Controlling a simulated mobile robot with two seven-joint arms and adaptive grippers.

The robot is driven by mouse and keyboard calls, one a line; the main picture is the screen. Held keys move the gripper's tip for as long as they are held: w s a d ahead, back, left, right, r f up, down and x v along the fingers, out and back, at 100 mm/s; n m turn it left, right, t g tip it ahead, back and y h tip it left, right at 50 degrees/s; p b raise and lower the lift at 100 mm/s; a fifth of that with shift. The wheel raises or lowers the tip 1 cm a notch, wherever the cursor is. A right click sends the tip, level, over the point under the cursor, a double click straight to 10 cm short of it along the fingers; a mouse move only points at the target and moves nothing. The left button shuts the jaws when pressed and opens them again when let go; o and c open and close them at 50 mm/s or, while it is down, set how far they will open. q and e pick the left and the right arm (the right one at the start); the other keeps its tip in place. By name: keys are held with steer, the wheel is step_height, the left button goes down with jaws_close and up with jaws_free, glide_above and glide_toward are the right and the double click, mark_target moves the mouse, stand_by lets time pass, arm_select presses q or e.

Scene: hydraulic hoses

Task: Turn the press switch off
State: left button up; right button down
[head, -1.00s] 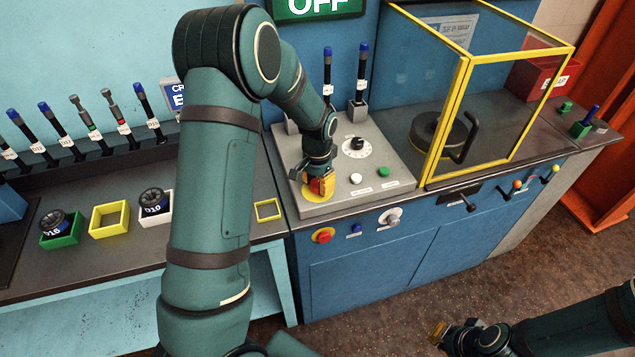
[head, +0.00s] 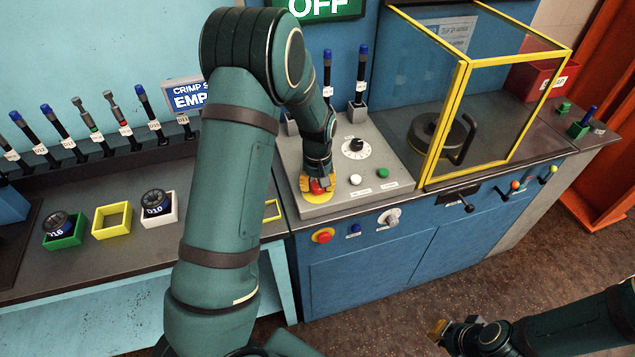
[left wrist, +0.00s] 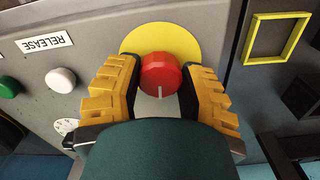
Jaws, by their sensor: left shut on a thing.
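A red round knob (head: 318,186) with a pale pointer line sits on a yellow disc (head: 309,197) on the grey control panel. In the left wrist view the knob (left wrist: 160,74) is between the yellow fingers of my left gripper (left wrist: 160,82), one on each side, and its line points down in the picture. The yellow disc (left wrist: 160,38) shows behind it. My left gripper (head: 318,180) is shut on the knob, seen small in the head view. A green sign (head: 318,7) above reads OFF. My right gripper (head: 437,332) is over the floor, its jaws unclear.
A dial (head: 356,148), a white button (head: 355,180) and a green button (head: 383,173) share the panel. A red knob on a yellow plate (head: 322,236) is on the cabinet front. A yellow-framed guard (head: 461,110) stands to the right.

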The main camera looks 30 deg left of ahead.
arm_select(q)
steer(key=shift+s+f+n, duration=0.15)
steer(key=shift+n, duration=0.25)
steer(key=o, duration=1.2)
steer(key=shift+r, duration=0.2)
steer(key=shift+r, duration=0.4)
step_height(320, 180, up, 11)
